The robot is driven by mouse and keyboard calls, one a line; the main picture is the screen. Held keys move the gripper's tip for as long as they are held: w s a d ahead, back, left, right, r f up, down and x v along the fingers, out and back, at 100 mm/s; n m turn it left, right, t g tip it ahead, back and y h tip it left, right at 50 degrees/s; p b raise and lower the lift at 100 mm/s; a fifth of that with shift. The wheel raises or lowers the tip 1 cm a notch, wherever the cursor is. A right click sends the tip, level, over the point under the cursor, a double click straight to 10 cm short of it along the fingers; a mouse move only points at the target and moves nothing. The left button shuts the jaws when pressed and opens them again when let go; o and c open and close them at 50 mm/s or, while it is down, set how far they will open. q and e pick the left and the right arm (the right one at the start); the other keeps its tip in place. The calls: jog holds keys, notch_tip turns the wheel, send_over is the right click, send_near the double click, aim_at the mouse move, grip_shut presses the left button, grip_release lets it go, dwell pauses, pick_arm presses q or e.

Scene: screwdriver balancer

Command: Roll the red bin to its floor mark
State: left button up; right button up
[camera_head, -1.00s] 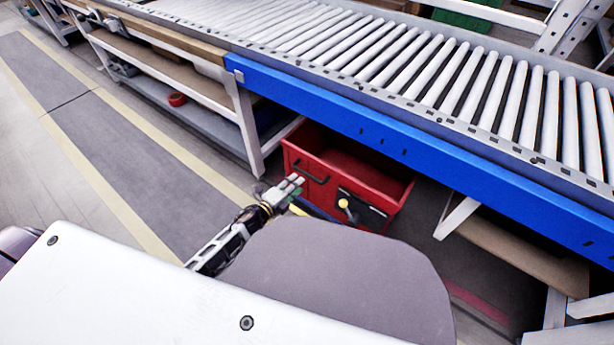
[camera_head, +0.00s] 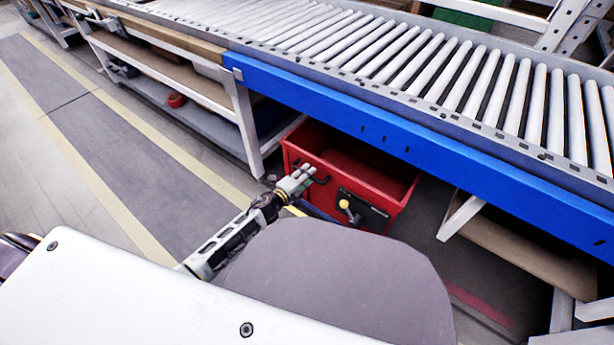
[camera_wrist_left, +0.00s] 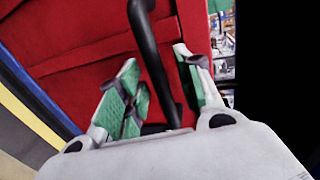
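The red bin (camera_head: 347,170) stands on the floor under the blue-edged conveyor, open at the top. Its front has a black handle (camera_head: 322,180) and a dark latch plate with a yellow knob (camera_head: 344,204). My left gripper (camera_head: 306,174) is at the bin's front, by the handle. In the left wrist view the green-padded fingers (camera_wrist_left: 158,85) are apart, with the black handle bar (camera_wrist_left: 154,60) between them and the red bin wall (camera_wrist_left: 85,45) behind. Contact with the bar is unclear. My right gripper is not in view.
The roller conveyor's blue beam (camera_head: 420,145) hangs over the bin's back. A white table leg (camera_head: 243,125) stands left of the bin. A red-pink floor stripe (camera_head: 478,305) lies to the right; I cannot tell if it is the floor mark. The grey lane (camera_head: 130,150) at left is clear.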

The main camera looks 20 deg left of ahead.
pick_arm(q)
jog(key=shift+w+d+f, duration=0.1)
jog(key=shift+w, duration=0.15)
grip_shut()
dwell(0.3)
